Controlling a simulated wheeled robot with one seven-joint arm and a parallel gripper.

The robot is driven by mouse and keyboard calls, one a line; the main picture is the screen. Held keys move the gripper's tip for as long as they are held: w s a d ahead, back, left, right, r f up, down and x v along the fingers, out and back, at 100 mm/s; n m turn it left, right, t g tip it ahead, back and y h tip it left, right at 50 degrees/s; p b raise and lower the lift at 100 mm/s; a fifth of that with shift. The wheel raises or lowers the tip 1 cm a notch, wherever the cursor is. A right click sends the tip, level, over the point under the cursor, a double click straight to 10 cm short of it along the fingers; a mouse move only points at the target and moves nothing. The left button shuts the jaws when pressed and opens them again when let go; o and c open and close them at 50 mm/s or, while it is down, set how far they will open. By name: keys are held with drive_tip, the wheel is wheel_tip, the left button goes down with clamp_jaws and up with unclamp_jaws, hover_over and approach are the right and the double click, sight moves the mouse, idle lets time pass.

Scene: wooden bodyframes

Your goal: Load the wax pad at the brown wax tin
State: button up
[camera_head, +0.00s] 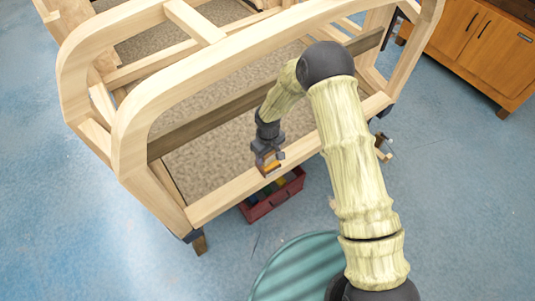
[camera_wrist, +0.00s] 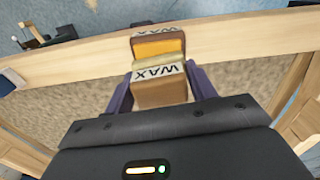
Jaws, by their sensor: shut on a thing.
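My gripper (camera_wrist: 160,73) is shut on the wax pad (camera_wrist: 160,93), a brown block with a cream layer and a WAX label, between its two dark purple fingers. Just beyond the pad in the wrist view is the brown wax tin (camera_wrist: 158,47), with an orange-yellow face and a WAX label. The pad's cream edge meets the tin's near edge in the picture; I cannot tell if they touch. In the head view my gripper (camera_head: 267,157) is over the front wooden rail, with the small orange tin (camera_head: 272,167) right below it. The pad is hard to make out there.
The pale wooden bodyframe (camera_head: 140,120) surrounds my gripper, with its front rail (camera_head: 225,196) below. A red crate (camera_head: 268,204) with coloured items stands on the floor under the rail. A teal round thing (camera_head: 300,268) is at the front. A wooden cabinet (camera_head: 480,45) stands back right.

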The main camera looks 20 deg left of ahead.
drive_tip(key=shift+s+f+b, duration=0.1)
drive_tip(key=shift+f+b, duration=0.4)
drive_tip(key=shift+f, duration=0.1)
idle(2.0)
drive_tip(key=shift+r, duration=0.1)
drive_tip(key=shift+r+p, duration=2.25)
drive_tip(key=shift+r, duration=1.3)
drive_tip(key=w+d+f+m, duration=0.1)
drive_tip(key=d+m, duration=0.9)
drive_tip(key=d, duration=1.9)
drive_tip(key=shift+w+f+m, duration=0.3)
drive_tip(key=shift+w+m, duration=0.1)
drive_tip(key=shift+w, duration=0.05)
